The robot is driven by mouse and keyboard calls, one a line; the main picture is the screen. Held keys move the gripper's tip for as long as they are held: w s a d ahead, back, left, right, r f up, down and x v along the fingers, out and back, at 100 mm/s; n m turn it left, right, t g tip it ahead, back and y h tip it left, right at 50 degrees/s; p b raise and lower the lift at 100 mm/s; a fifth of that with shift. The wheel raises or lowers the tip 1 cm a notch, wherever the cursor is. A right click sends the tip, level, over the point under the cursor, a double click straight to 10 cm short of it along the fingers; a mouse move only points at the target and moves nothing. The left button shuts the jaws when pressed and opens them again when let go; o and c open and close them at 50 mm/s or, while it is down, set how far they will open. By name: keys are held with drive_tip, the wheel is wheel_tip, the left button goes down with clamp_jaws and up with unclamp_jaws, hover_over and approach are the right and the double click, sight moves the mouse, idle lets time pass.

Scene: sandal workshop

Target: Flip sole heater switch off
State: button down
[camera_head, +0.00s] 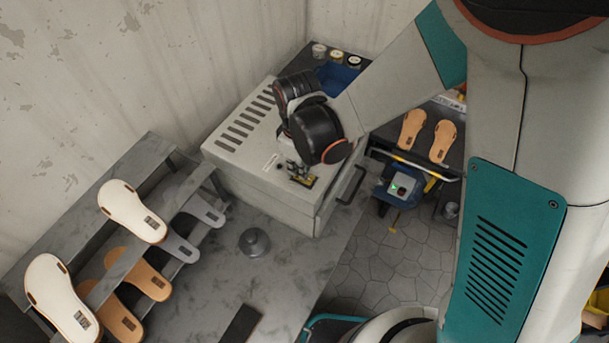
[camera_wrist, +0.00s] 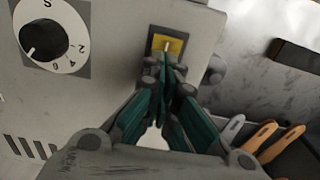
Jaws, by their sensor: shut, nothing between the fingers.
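The sole heater (camera_head: 245,172) is a light grey box with slotted vents, standing on the bench left of centre in the head view. Its switch has a yellow plate with a dark border (camera_wrist: 155,43), at the top middle of the wrist view. A small pale lever seems to stand on the plate; which way it is tipped I cannot tell. My gripper (camera_wrist: 166,72) is shut and empty, its green-sided fingertips right at the plate's lower edge. Whether they touch the lever is unclear. In the head view my wrist hides part of the heater top, and my gripper (camera_head: 298,172) is partly hidden.
A black dial (camera_wrist: 42,36) on a white numbered disc sits left of the switch. A rack (camera_head: 115,255) with several soles stands left of the heater. A grey round knob-like object (camera_head: 254,242) lies on the bench (camera_head: 205,290).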

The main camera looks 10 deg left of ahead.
drive_tip(key=shift+r, duration=0.1)
drive_tip(key=shift+r+p, duration=1.95)
drive_tip(key=shift+r, duration=1.5)
